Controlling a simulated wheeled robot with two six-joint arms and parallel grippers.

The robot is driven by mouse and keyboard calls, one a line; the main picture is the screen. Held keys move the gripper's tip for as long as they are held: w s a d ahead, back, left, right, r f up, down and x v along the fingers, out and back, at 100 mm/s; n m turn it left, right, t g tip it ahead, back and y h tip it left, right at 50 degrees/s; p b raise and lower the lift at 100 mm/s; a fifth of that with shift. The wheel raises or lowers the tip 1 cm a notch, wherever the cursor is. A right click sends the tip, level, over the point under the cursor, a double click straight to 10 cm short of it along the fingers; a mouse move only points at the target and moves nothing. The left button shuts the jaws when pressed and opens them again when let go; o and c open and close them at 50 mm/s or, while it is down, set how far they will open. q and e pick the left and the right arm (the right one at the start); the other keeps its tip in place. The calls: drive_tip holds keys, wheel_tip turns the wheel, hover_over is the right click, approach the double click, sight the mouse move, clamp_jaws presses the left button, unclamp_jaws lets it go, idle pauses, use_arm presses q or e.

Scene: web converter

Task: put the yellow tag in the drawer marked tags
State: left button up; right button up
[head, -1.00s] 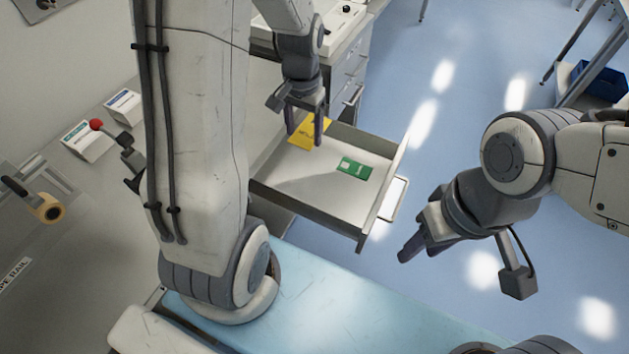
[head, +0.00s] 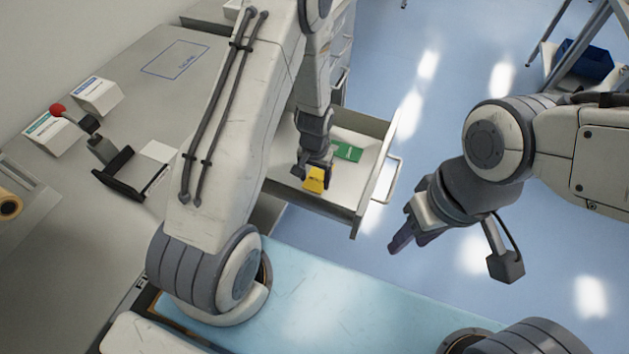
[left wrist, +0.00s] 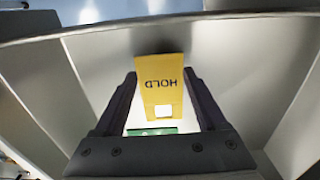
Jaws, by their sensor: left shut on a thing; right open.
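The yellow tag (head: 314,181) is gripped in my left gripper (head: 317,170), above or within the open drawer (head: 318,211). Its height over the drawer floor is hard to tell. In the left wrist view the tag (left wrist: 160,72) sits between both fingers (left wrist: 160,95), with the word HOLD upside down and a small white patch. The drawer's walls surround it there. The drawer's label is not visible. My right gripper (head: 402,235) is open and empty, to the right of the drawer over the floor.
A green card (head: 347,151) lies on the drawer floor; its edge shows in the left wrist view (left wrist: 150,131). Two small white boxes (head: 97,96) and a red-knobbed lever (head: 58,110) are on the grey counter at left. A light blue surface (head: 330,290) lies in front.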

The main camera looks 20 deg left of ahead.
sight(315, 184)
use_arm(q)
drive_tip(key=shift+f, duration=1.3)
drive_tip(key=shift+f, duration=0.1)
drive_tip(key=shift+s+f+b, duration=0.2)
drive_tip(key=shift+f+b, duration=0.25)
drive_tip(key=shift+f, duration=0.1)
drive_tip(key=o, duration=1.2)
drive_tip(key=shift+o, duration=0.2)
wheel_tip(315, 184, up, 13)
drive_tip(key=s+d+r+m, duration=0.3)
drive_tip(key=s+d+r, duration=0.3)
drive_tip(key=d+r, duration=0.3)
drive_tip(key=s+d+r+m, duration=0.2)
drive_tip(key=s+r, duration=0.2)
drive_tip(key=s, duration=0.3)
drive_tip(key=s+d+r+m+h, duration=0.1)
drive_tip(key=s+d+r+m, duration=0.1)
drive_tip(key=s, duration=0.6)
drive_tip(key=shift+d+r, duration=0.5)
drive_tip(key=shift+r, duration=0.45)
